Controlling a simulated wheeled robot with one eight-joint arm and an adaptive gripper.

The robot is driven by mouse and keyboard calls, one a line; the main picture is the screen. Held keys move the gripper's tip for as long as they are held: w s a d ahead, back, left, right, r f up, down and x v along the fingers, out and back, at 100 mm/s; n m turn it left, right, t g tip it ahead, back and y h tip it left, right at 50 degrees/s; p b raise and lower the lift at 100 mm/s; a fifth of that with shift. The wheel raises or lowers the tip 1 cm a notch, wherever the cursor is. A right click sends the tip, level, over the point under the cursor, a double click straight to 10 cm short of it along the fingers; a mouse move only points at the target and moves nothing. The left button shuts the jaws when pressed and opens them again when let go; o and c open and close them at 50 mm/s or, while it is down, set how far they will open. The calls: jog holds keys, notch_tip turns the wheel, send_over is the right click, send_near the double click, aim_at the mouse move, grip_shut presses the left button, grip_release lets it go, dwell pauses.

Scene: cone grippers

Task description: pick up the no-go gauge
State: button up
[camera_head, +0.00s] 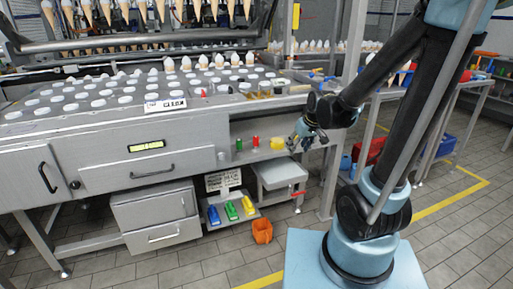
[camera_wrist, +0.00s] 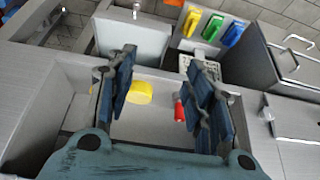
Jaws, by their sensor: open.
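No label shows which piece is the no-go gauge. A small red piece (camera_head: 255,141) stands in the open recess in the machine's front, between a green piece (camera_head: 239,145) and a yellow cylinder (camera_head: 277,143). My gripper (camera_head: 308,133) is at the right end of the recess, near the yellow cylinder. In the wrist view my gripper (camera_wrist: 165,68) is open and empty, its fingers spread wide. The yellow cylinder (camera_wrist: 140,92) and the red piece (camera_wrist: 180,110) show between the fingers, the red one close to the right finger. I cannot make out the green piece there.
The recess walls (camera_wrist: 62,100) enclose the pieces. Below, blue (camera_head: 213,214), green (camera_head: 231,211) and yellow (camera_head: 248,206) scoops sit on a low shelf by a sign (camera_head: 223,180). An orange bin (camera_head: 262,231) stands on the floor.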

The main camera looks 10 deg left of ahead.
aim_at(257, 138)
jog(key=w+a+f, duration=0.1)
jog(key=w+a, duration=0.3)
jog(key=a, duration=0.2)
jog(key=w+a+f+n+y, duration=0.1)
jog(key=w+a+f, duration=0.1)
jog(key=w+a, duration=0.2)
jog(key=w+a+f+n, duration=0.1)
jog(key=w+a, duration=0.3)
jog(key=a, duration=0.3)
jog(key=shift+a+f+y, duration=0.2)
jog(key=shift+a+y, duration=0.1)
jog(key=shift+a, duration=0.05)
jog(key=shift+w+a+f, duration=0.3)
jog(key=shift+w+a, duration=0.2)
jog(key=shift+w+a+f, duration=0.25)
jog(key=shift+w+a, duration=0.2)
jog(key=shift+w, duration=0.05)
jog(key=shift+x, duration=0.8)
grip_shut()
